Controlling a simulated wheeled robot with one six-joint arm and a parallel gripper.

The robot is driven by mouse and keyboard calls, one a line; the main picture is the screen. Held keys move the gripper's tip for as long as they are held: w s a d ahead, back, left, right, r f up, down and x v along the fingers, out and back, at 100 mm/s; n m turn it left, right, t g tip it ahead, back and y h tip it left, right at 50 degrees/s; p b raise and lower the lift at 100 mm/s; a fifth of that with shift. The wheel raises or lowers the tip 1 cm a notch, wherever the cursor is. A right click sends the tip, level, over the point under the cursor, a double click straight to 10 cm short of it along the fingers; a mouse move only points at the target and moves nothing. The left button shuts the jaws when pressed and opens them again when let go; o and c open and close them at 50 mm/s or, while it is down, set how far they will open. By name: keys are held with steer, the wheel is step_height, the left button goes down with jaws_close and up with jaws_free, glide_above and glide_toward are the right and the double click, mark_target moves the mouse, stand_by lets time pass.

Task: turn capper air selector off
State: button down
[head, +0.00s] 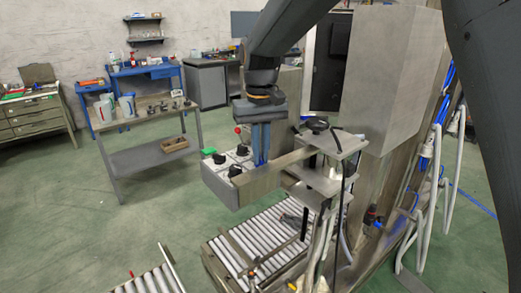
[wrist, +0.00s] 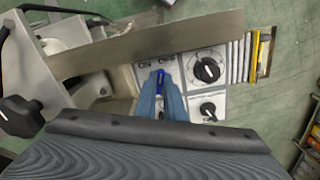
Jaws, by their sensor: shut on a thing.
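My gripper points down at the grey control box; its blue fingers show in the head view (head: 261,145) and in the wrist view (wrist: 162,92). In the wrist view the fingertips are closed around a small dark blue selector handle (wrist: 160,74) on a pale panel plate. Lettering that looks like ON and OFF is beside it; the full label is too small to read. The fingers hide most of the handle, so I cannot tell its exact angle. I take it to be the capper air selector.
Two black knobs (wrist: 207,70) (wrist: 208,110) sit right of my fingers in the wrist view. A metal bar (wrist: 150,42) runs close across the panel. A red ball knob (head: 238,129) and green part (head: 208,151) are at the control box (head: 245,187). A roller conveyor (head: 262,237) lies below.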

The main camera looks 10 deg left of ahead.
steer(key=shift+a+m, duration=0.1)
steer(key=shift+m, duration=0.8)
steer(key=c, duration=1.9)
jaws_free()
steer(key=shift+o, duration=0.2)
steer(key=shift+r, duration=0.1)
step_height(320, 180, up, 8)
steer(key=shift+f+b, duration=0.15)
steer(key=shift+b, duration=0.95)
